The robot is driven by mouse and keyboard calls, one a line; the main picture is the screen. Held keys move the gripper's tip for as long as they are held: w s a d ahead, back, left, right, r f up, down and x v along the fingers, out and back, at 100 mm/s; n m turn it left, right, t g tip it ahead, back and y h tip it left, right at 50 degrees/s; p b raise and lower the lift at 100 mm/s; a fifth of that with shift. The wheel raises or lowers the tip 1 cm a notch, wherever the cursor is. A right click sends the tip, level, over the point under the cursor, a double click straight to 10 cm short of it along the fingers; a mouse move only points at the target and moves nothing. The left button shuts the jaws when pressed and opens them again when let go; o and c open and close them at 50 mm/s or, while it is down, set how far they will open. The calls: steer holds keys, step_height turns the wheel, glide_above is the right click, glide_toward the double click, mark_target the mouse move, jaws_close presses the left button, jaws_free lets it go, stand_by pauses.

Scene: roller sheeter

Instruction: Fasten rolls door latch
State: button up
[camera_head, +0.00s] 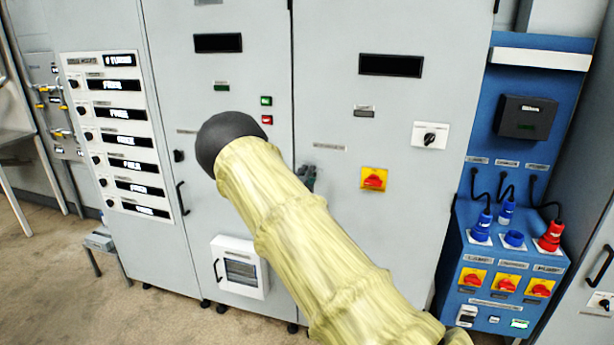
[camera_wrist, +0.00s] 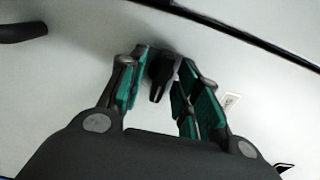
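In the wrist view, a small dark latch knob (camera_wrist: 158,76) stands out from a pale door panel (camera_wrist: 70,85). My gripper (camera_wrist: 165,70) is open, with its green-padded fingers on either side of the knob. I cannot tell whether the pads touch it. In the head view only a small part of my gripper (camera_head: 307,178) shows past my yellow-sleeved arm, in front of the grey cabinet (camera_head: 330,60) near the seam between its doors. The knob between the fingers is hidden there by my arm. Whether the latch is fastened cannot be told.
A black door handle (camera_head: 183,198) and a small dark knob (camera_head: 178,156) are on the cabinet's left part. A column of displays (camera_head: 120,140) stands farther left. A yellow-red switch (camera_head: 373,180) is right of my gripper. A blue socket panel (camera_head: 510,240) stands at the right.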

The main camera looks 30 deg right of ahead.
steer(key=c, duration=0.7)
steer(key=shift+f+n+b, duration=0.1)
steer(key=shift+n+b, duration=0.3)
steer(key=shift+b, duration=0.25)
steer(key=n+b, duration=0.9)
steer(key=n, duration=0.8)
